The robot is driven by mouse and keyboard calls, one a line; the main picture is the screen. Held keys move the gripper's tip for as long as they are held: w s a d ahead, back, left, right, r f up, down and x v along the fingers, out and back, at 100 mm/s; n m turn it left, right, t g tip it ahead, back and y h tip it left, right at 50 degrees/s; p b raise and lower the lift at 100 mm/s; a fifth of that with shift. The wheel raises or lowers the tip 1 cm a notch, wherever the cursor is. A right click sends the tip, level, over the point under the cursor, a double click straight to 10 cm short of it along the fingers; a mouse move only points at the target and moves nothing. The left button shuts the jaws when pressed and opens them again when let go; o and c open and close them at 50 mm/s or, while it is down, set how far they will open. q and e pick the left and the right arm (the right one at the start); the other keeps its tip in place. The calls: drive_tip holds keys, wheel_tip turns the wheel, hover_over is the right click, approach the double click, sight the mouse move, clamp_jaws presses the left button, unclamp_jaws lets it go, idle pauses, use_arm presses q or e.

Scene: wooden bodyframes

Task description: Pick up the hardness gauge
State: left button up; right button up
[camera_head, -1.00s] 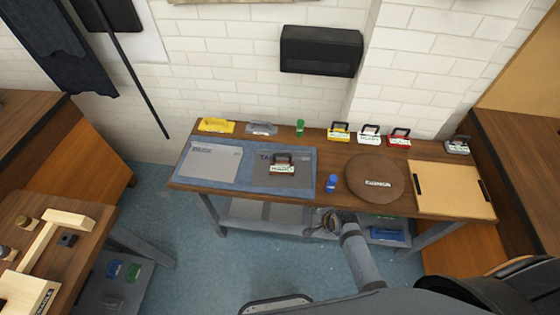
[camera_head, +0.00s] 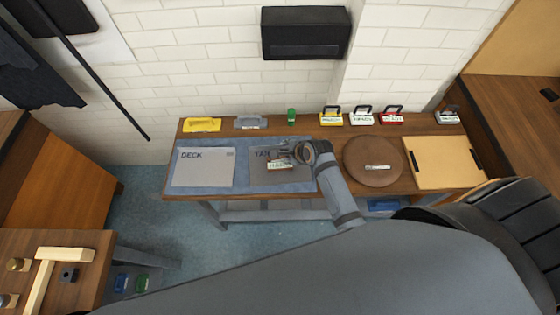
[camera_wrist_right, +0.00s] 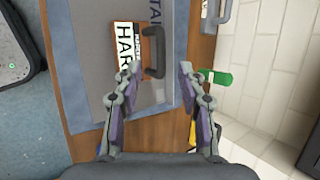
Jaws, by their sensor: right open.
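The hardness gauge (camera_head: 281,165) is a small box with a white label and a dark handle, on the right grey panel of the blue mat (camera_head: 243,188). In the right wrist view its label (camera_wrist_right: 125,45) reads "HAR", partly cut off, and its dark handle (camera_wrist_right: 153,50) stands just ahead of my fingers. My right gripper (camera_wrist_right: 160,68) is open and empty, its left fingertip close to the gauge and its right one over the mat's edge. In the head view the right gripper (camera_head: 287,148) hangs over the gauge's upper side and partly hides it. My left gripper is not in view.
Yellow, white and red handled boxes (camera_head: 361,116) stand at back right. A round brown board (camera_head: 373,170) and a tan tray (camera_head: 445,178) lie right of my wrist.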

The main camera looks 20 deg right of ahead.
sight(279, 160)
drive_tip(key=shift+w+a+f, duration=0.2)
drive_tip(key=shift+w+f, duration=0.1)
drive_tip(key=shift+w, duration=0.15)
drive_tip(key=shift+w+a+f, duration=0.2)
drive_tip(key=shift+w+f, duration=0.1)
drive_tip(key=shift+w, duration=0.15)
drive_tip(key=shift+w+f+p, duration=0.4)
drive_tip(key=shift+f+p, duration=0.05)
drive_tip(key=shift+f, duration=0.2)
drive_tip(key=shift+w+a+f, duration=0.1)
drive_tip(key=shift+w+f, duration=0.1)
drive_tip(key=shift+f, duration=0.3)
drive_tip(key=shift+w+f, duration=0.2)
drive_tip(key=shift+f, duration=0.3)
drive_tip(key=shift+w+a+f, duration=0.25)
drive_tip(key=shift+w+f, duration=0.15)
drive_tip(key=shift+f, duration=0.15)
drive_tip(key=shift+s, duration=0.1)
drive_tip(key=c, duration=0.4)
drive_tip(key=shift+d, duration=0.1)
clamp_jaws()
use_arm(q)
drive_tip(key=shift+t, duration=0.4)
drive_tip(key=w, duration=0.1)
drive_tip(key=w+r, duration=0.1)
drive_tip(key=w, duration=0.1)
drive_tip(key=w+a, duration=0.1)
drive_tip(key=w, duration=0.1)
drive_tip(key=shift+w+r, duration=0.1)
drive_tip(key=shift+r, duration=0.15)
